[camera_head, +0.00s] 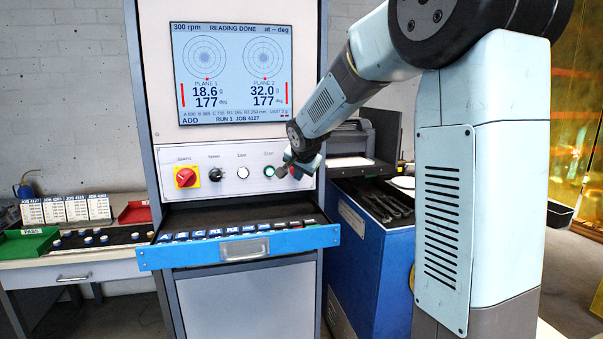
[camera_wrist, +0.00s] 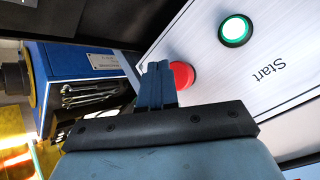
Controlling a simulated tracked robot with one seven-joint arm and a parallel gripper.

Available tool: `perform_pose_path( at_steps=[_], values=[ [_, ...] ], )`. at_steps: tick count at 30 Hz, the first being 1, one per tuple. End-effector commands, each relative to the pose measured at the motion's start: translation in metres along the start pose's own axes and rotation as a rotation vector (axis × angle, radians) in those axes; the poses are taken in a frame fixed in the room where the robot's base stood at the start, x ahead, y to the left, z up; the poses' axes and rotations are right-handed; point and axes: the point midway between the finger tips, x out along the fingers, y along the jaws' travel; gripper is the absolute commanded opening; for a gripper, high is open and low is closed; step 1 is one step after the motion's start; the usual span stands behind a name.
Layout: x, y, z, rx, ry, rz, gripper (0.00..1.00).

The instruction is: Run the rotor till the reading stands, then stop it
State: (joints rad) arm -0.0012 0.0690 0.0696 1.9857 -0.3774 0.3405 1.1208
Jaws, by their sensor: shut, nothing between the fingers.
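The balancing machine's screen (camera_head: 233,75) reads "READING DONE" at 300 rpm, with plane 1 at 18.6 g and 177 deg, and plane 2 at 32.0 g and 177 deg. The green Start button (camera_head: 269,171) is lit; it also shows in the wrist view (camera_wrist: 235,29). The red button (camera_wrist: 182,75) is in the wrist view, partly hidden behind my fingers. My gripper (camera_wrist: 157,70) is shut and empty, with its fingertips over the red button's edge; I cannot tell whether they touch. In the head view my gripper (camera_head: 284,172) is at the panel's right end. The rotor is not identifiable.
A red-yellow main switch (camera_head: 186,177), a black knob (camera_head: 215,174) and a white button (camera_head: 243,172) sit left on the panel. A blue keyboard drawer (camera_head: 290,240) juts out below. A side table (camera_head: 75,268) with trays stands left, a blue cabinet (camera_head: 372,250) right.

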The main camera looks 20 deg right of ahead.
Motion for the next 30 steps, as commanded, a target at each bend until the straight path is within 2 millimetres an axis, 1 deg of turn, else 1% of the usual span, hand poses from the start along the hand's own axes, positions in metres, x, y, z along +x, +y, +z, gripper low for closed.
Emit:
perform_pose_path(
  at_steps=[30],
  values=[
    [0.0049,-0.0049,-0.005,0.0,0.0,0.0,0.0]
  ],
)
